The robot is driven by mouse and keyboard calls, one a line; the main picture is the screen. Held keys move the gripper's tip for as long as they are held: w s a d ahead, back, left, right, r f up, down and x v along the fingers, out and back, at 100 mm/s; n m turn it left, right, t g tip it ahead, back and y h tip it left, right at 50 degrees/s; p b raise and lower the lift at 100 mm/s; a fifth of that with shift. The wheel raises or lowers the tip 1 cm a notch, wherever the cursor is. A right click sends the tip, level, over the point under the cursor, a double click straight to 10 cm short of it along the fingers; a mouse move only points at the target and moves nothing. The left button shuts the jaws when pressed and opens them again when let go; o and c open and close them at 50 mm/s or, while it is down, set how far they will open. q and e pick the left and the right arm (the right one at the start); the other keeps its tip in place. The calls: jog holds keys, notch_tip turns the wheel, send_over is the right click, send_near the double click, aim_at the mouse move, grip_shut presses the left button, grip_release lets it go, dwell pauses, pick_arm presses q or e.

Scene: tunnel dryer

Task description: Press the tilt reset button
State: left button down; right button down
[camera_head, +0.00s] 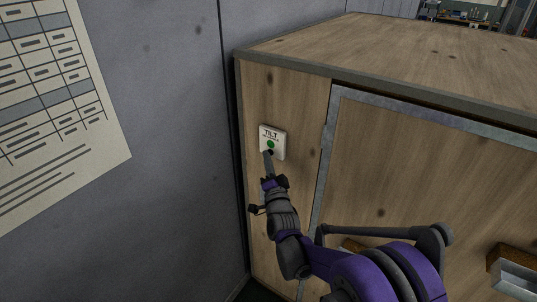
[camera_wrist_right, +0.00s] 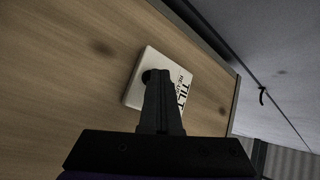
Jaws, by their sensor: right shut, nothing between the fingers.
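The plate is fixed to the upper left of a wooden cabinet front. In the right wrist view the shut fingers (camera_wrist_right: 158,80) overlap the white plate (camera_wrist_right: 140,98) and cover the button, where a dark round shape shows at the tips. I cannot tell whether the tips touch the button. My left gripper is not in view.
The wooden cabinet (camera_head: 400,55) has a metal-framed door (camera_head: 420,165) right of the plate and a handle (camera_head: 514,272) at the lower right. A grey wall (camera_head: 170,90) with a printed sheet (camera_head: 55,90) stands close on the left.

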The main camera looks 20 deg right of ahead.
jog(key=shift+s+a, duration=0.6)
jog(key=shift+a, duration=0.05)
jog(key=shift+s+a+b, duration=0.35)
jog(key=shift+s+a, duration=0.45)
jog(key=shift+a, duration=0.2)
jog(key=shift+s+a+b, duration=0.35)
jog(key=shift+s+a, duration=0.4)
jog(key=shift+a, duration=0.25)
